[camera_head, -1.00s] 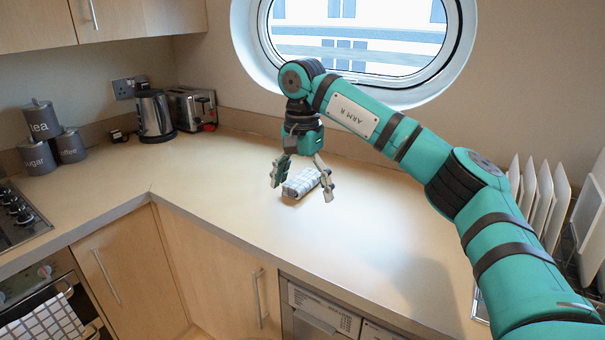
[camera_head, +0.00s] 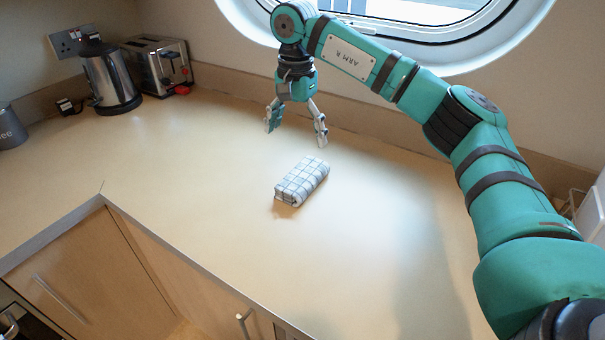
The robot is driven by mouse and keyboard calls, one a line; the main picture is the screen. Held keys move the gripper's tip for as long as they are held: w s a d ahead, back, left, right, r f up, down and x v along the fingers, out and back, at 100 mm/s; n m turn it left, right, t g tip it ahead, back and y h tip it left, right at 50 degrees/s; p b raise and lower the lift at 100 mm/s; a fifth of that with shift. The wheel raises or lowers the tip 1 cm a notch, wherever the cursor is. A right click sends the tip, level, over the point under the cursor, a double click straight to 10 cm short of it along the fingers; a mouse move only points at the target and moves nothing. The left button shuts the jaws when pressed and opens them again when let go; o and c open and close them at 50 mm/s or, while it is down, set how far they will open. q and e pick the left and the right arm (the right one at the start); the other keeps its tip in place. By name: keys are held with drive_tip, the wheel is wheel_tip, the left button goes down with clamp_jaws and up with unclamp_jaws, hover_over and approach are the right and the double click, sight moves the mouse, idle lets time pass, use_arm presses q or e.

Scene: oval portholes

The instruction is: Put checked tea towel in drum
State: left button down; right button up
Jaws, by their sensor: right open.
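A checked tea towel (camera_head: 302,182), white with grey-blue lines and folded into a compact bundle, lies on the worktop (camera_head: 190,190). My right gripper (camera_head: 296,136) points downward with its fingers spread wide. It is open and empty, above and behind the towel in the picture, with a gap between the fingertips and the cloth. My left gripper is out of view. No drum shows in this view.
A kettle (camera_head: 110,78) and a toaster (camera_head: 158,66) stand at the back left. A grey canister (camera_head: 10,130) is at the left edge. The window wall (camera_head: 400,145) bounds the worktop behind. The worktop around the towel is clear.

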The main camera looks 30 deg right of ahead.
hover_over(298, 180)
drive_tip(key=f, duration=0.6)
drive_tip(key=shift+w+d+p, duration=0.15)
drive_tip(key=shift+w+p, duration=0.05)
drive_tip(key=shift+p, duration=0.2)
wheel_tip(298, 180, down, 3)
drive_tip(key=shift+w+r, duration=0.1)
drive_tip(key=shift+p, duration=0.3)
drive_tip(key=f, duration=0.1)
drive_tip(key=f+p, duration=0.1)
drive_tip(key=f, duration=0.2)
drive_tip(key=shift+s+f, duration=0.3)
drive_tip(key=shift+f, duration=0.4)
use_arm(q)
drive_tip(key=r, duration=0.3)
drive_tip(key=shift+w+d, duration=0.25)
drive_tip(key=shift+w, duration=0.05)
use_arm(e)
drive_tip(key=shift+c, duration=0.4)
